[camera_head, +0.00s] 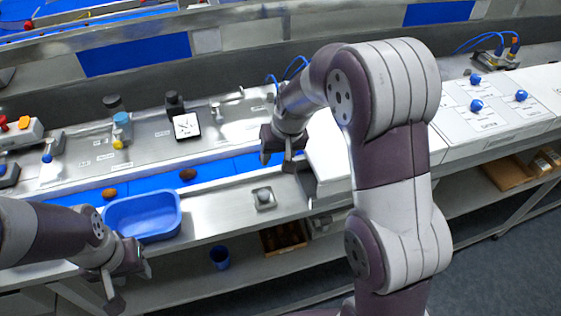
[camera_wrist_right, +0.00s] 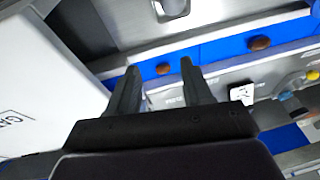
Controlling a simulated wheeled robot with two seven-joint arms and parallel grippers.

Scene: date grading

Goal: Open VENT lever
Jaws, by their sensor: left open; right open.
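I cannot tell which control is the VENT lever, as the labels are too small to read. Blue-knobbed controls (camera_head: 476,105) stand on white panels (camera_head: 505,125) at the right of the head view. A small blue knob (camera_head: 47,158) and a yellow one (camera_head: 118,143) stand at the left of the bench. My right gripper (camera_head: 277,158) is open and empty over the blue belt, left of the white housing. Its spread fingers also show in the right wrist view (camera_wrist_right: 157,82). My left gripper (camera_head: 122,284) is open below the blue tray, near the bench's front edge.
A blue tray (camera_head: 143,231) stands at the bench front. A dial gauge (camera_head: 186,126) stands behind the belt. My right arm hides part of the white housing.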

